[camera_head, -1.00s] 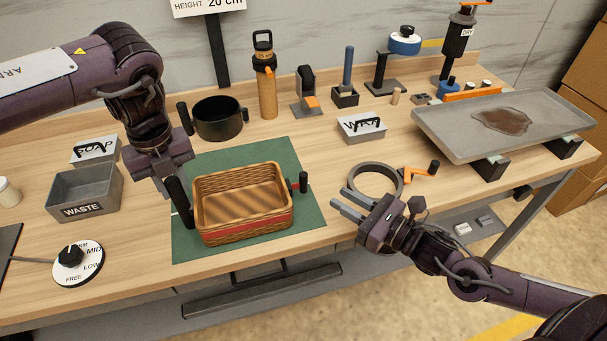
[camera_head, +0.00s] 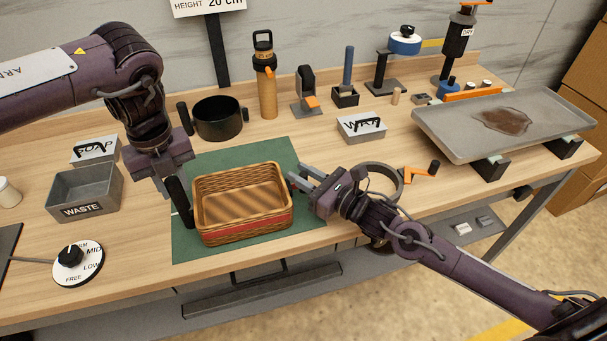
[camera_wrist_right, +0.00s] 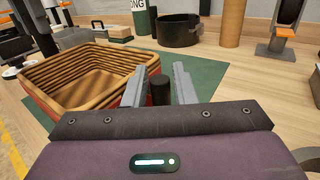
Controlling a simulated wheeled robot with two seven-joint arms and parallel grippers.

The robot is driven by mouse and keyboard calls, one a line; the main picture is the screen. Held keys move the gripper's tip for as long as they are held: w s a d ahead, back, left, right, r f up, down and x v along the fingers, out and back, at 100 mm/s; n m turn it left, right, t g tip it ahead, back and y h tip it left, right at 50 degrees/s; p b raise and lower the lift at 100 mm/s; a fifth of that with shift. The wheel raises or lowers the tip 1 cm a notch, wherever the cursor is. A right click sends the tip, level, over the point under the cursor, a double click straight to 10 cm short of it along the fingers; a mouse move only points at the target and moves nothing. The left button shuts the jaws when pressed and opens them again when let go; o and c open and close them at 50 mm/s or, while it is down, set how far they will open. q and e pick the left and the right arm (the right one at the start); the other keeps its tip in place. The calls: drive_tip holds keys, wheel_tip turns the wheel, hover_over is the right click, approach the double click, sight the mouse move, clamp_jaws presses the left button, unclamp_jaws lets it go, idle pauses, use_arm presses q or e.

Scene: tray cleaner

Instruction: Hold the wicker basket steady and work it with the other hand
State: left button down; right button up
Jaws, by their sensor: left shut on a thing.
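The wicker basket (camera_head: 243,232), brown with a red band, stands upright on a green mat (camera_head: 283,155). It looks empty and has a dark upright handle on each side. My left gripper (camera_head: 177,188) points down and is shut on the left handle (camera_head: 182,205). My right gripper (camera_head: 300,178) is at the basket's right side. In the right wrist view its grey fingers (camera_wrist_right: 160,85) are apart, with the black right handle (camera_wrist_right: 160,92) between them and gaps visible. The basket (camera_wrist_right: 88,78) fills the left of that view.
A waste bin (camera_head: 82,190) and dial (camera_head: 78,262) are at the left. A black pot (camera_head: 218,120) and orange bottle (camera_head: 266,90) stand behind the mat. A grey ring (camera_head: 385,180) lies beyond my right wrist. A large stained tray (camera_head: 460,135) is at the right.

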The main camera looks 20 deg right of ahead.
drive_tip(key=shift+c, duration=0.4)
clamp_jaws()
drive_tip(key=shift+d, duration=0.1)
drive_tip(key=d, duration=0.4)
drive_tip(key=shift+d, duration=0.2)
use_arm(q)
drive_tip(key=shift+a, duration=0.1)
